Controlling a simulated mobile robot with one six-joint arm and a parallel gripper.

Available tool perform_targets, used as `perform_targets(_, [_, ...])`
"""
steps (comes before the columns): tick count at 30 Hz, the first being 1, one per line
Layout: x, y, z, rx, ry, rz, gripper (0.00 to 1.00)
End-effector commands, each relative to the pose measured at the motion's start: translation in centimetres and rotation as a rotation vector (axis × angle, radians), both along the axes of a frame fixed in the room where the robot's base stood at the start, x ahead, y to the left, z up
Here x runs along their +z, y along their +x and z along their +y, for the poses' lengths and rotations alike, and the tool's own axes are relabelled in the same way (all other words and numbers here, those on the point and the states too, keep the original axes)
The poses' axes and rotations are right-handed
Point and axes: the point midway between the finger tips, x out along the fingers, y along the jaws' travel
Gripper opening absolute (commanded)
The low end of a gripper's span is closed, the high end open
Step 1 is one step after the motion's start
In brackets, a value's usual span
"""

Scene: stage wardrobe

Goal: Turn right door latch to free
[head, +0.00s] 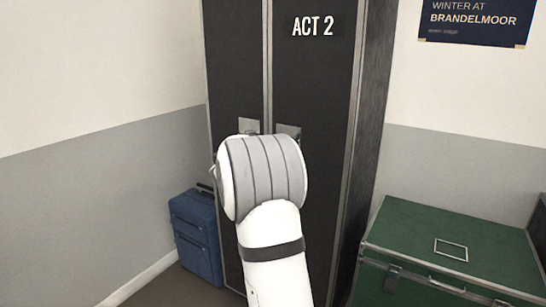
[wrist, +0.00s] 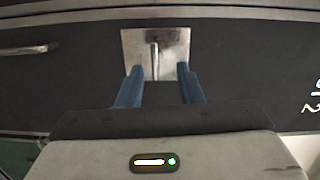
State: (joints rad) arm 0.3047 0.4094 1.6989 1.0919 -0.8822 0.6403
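The right door latch shows in the wrist view as a square metal plate (wrist: 173,46) with a slim grey lever (wrist: 154,55) on it. In the head view its plate (head: 290,130) shows just above my wrist, on the right black door (head: 312,95) marked ACT 2. My gripper (wrist: 160,72) is open, its two blue fingers apart at the plate. The lever lies between the finger lines, closer to the left finger. I cannot tell whether either finger touches it. In the head view my arm hides the fingers and the lever.
The left door (head: 235,65) has a similar plate (head: 249,126). A bar handle (wrist: 28,49) is left of the latch in the wrist view. A blue suitcase (head: 196,235) stands left of the wardrobe, a green trunk (head: 455,235) at right. A poster (head: 475,22) hangs on the wall.

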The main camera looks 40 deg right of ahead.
Motion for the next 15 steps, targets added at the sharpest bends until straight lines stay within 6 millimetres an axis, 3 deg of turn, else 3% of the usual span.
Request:
perform_targets(1, [-0.8,-0.3,-1.0,-0.049,0.005,-0.025,0.33])
perform_targets(6, [-1.2,-0.7,-2.9,-0.12,0.01,-0.066,0.33])
perform_targets(15, [-1.2,1.0,-7.3,-0.12,0.009,-0.065,0.33])
